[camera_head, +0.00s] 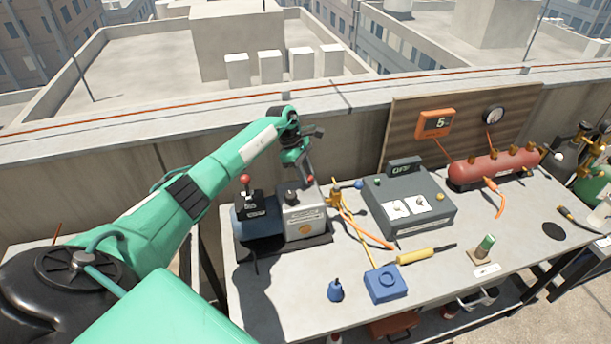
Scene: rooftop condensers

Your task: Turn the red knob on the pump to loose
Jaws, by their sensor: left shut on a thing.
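The pump (304,220) stands at the left end of the bench, with a blue motor (259,222) and a silver housing. A red ball-tipped lever (245,179) stands on the motor's black box, clear of my gripper. A black knob (291,198) sits on the silver top. My left gripper (309,177) points down at the back right of the pump's top. It is shut on a small part there, seemingly the red knob, which the fingers mostly hide. Whether it is at loose cannot be seen. My right gripper is not in view.
Right of the pump are a brass valve (337,197) with a blue handle, orange hoses and a grey device (409,204). The bench front-left is bare.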

